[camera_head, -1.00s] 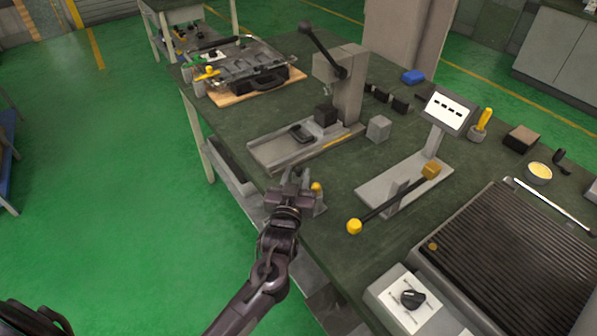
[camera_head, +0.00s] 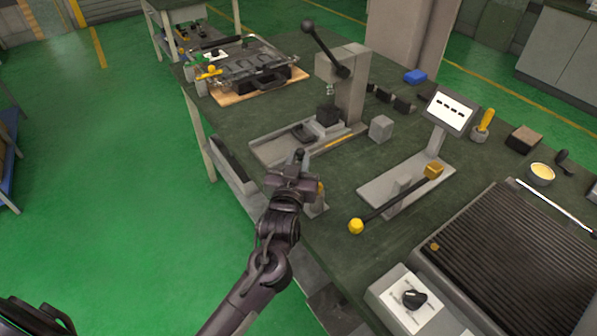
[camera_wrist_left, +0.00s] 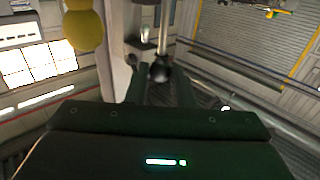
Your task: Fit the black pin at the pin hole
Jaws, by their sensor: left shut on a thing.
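My left gripper (camera_head: 298,172) is over the near left edge of the green bench, in front of the grey press base (camera_head: 270,151). It is shut on a small dark piece, which I take to be the black pin (camera_head: 300,154); its dark tip sticks up past the fingers. In the left wrist view a black round head (camera_wrist_left: 160,71) shows between the fingers (camera_wrist_left: 160,92). The rest of the pin is hidden by the gripper. I cannot make out the pin hole. My right gripper is not in view.
A grey stand with a yellow top (camera_head: 319,188) is close to the gripper's right. A lever press (camera_head: 350,85) rises behind. A bar with yellow ends (camera_head: 390,208), a tilted display (camera_head: 450,112) and a ribbed plate (camera_head: 515,255) fill the right. An open case (camera_head: 250,75) lies at back left.

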